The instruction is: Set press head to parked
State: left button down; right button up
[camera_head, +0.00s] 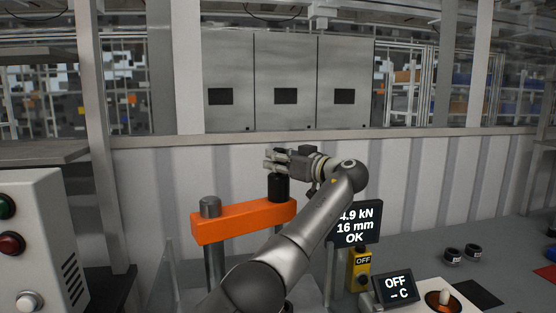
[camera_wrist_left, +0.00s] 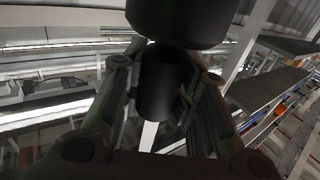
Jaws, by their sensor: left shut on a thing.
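The press has an orange crossbeam (camera_head: 243,220) on steel posts, with a black cylinder (camera_head: 279,188) standing upright at its right end. My left gripper (camera_head: 276,160) is at the top of this cylinder, its fingers pointing left. In the left wrist view, the gripper (camera_wrist_left: 160,85) is shut on a narrow black cylindrical part (camera_wrist_left: 157,88). A wider black cylinder (camera_wrist_left: 178,20) lies close beside that part. My left arm hides the press's lower right, so I cannot see the press head below the beam. My right gripper is not in view.
A display (camera_head: 356,224) reads 4.9 kN, 16 mm, OK. A yellow switch box (camera_head: 359,271) and a small screen (camera_head: 395,288) both read OFF. A grey button box (camera_head: 35,235) stands at left. Two black rings (camera_head: 462,252) lie on the grey bench at right.

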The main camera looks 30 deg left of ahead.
pick_arm(q)
jog(key=shift+w+a+r, duration=0.15)
jog(key=shift+w+a, duration=0.2)
jog(key=shift+a, duration=0.4)
jog(key=c, duration=1.1)
grip_release()
jog(key=shift+c, duration=0.2)
jog(key=v, duration=1.2)
